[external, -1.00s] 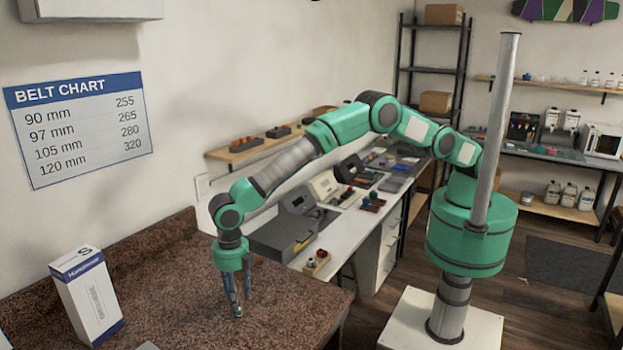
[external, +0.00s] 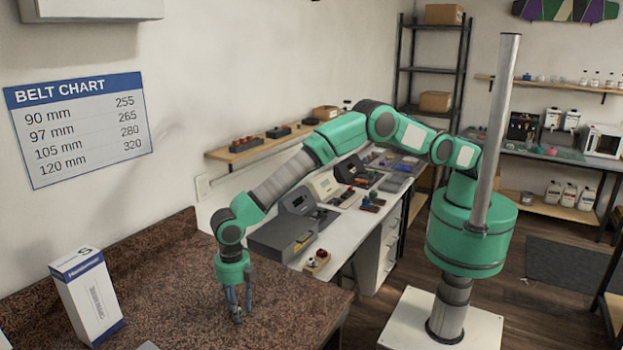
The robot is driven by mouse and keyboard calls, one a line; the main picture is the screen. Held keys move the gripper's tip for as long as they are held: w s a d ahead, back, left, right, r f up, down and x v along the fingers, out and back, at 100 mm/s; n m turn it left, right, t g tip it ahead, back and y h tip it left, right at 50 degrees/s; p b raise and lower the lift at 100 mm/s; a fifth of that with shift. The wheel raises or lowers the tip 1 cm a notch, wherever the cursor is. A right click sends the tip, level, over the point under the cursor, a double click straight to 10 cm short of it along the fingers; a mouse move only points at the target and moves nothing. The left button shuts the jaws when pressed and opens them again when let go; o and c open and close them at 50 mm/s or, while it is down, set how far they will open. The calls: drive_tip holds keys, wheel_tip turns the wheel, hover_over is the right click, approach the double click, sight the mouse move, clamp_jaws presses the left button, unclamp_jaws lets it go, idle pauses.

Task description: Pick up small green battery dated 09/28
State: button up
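My gripper (external: 241,314) points down at the brown speckled counter (external: 180,290), with its fingertips at or just above the surface near the front right part. Its two dark fingers show close together from this side, and the gap between them is too small to judge. The small green battery cannot be made out; anything at the fingertips is too small to tell. No date can be read.
A white and blue box (external: 88,298) stands upright on the counter to the left of my gripper. A grey object's edge (external: 147,346) shows at the bottom. A white bench (external: 345,235) with devices lies behind. The counter's middle is clear.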

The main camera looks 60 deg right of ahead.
sight(241, 309)
clamp_jaws()
drive_tip(key=shift+r, duration=0.15)
drive_tip(key=shift+r, duration=0.45)
drive_tip(key=shift+s+d+r, duration=0.1)
drive_tip(key=shift+d+r, duration=0.1)
drive_tip(key=shift+r, duration=0.45)
drive_tip(key=shift+s+d+r, duration=0.1)
drive_tip(key=shift+d+r, duration=0.05)
drive_tip(key=shift+r, duration=0.45)
drive_tip(key=s+d, duration=0.2)
drive_tip(key=d, duration=0.2)
drive_tip(key=s+d+r, duration=0.1)
drive_tip(key=s+d, duration=0.2)
drive_tip(key=d, duration=0.1)
drive_tip(key=s+d, duration=0.3)
drive_tip(key=d, duration=0.1)
drive_tip(key=shift+s+d+r, duration=0.1)
drive_tip(key=shift+d+r, duration=0.05)
drive_tip(key=shift+d, duration=0.2)
